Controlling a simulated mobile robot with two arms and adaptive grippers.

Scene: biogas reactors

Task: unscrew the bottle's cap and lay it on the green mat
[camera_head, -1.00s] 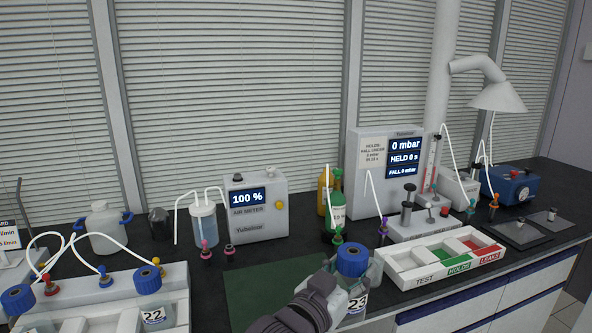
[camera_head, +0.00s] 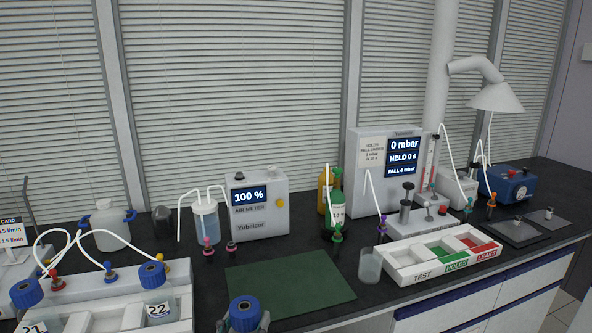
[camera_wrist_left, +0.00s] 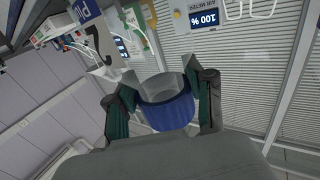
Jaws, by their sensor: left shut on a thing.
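The blue cap (camera_head: 243,308) shows at the bottom edge of the head view, between the fingers of my left gripper (camera_head: 243,322). The left wrist view shows my left gripper (camera_wrist_left: 162,100) shut on the bottle (camera_wrist_left: 163,76), which is clear, with the blue cap (camera_wrist_left: 168,112) on it. Most of the bottle is hidden in the head view. The green mat (camera_head: 290,283) lies bare on the dark bench, just beyond the cap in the picture. My right gripper is not in view.
A rack (camera_head: 100,300) with blue-capped bottles stands at the left. A clear beaker (camera_head: 370,265) stands right of the mat, beside the white sorting tray (camera_head: 398,277). The air meter (camera_head: 258,205) and a green bottle (camera_head: 336,208) stand behind the mat.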

